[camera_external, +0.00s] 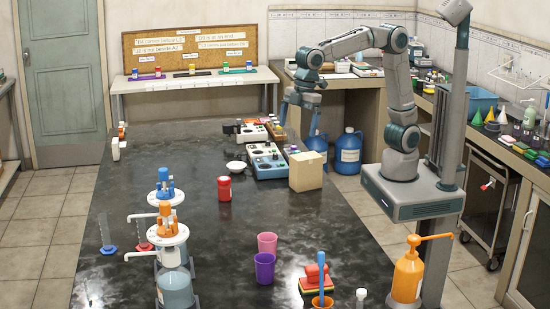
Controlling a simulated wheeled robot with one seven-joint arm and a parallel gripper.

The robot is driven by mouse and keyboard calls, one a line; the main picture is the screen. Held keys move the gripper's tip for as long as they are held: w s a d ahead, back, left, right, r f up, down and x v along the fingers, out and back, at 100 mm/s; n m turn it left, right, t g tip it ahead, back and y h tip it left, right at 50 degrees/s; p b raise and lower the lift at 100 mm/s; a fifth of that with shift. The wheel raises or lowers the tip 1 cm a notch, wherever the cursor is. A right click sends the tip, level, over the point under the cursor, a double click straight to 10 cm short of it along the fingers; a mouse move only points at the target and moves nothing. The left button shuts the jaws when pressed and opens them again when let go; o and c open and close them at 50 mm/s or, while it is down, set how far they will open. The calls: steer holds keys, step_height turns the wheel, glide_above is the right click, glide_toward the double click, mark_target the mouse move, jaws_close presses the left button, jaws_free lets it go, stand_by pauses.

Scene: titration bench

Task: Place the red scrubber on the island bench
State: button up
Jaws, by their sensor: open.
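The island bench (125,200) is the long dark glossy top in the middle of the view. A red block-like item (315,271), possibly the red scrubber, lies on a small stack of coloured pads near the bench's front right; I cannot tell for sure what it is. My gripper (299,104) points down from the raised arm, beyond the bench's far right edge in the picture. It is open, and I see nothing held in it. Its fingertips are small and hard to make out.
Purple (264,268) and pink cups, a red jar (224,188), a tan block (306,171) and blue-grey devices (265,160) stand on the bench. Pump bottles (174,287) crowd its front left. An orange pump bottle (407,275) is front right. The bench's left middle is clear.

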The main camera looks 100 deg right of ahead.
steer(key=s+d+f+m+t, duration=0.1)
steer(key=s+d+f+m, duration=0.2)
steer(key=s+d, duration=0.4)
steer(key=s+d+f+m, duration=0.3)
steer(key=s+d, duration=0.5)
steer(key=s, duration=0.7)
steer(key=shift+d+f+m+t+h, duration=0.3)
steer(key=shift+f+m+t+h, duration=0.1)
steer(key=shift+m, duration=0.3)
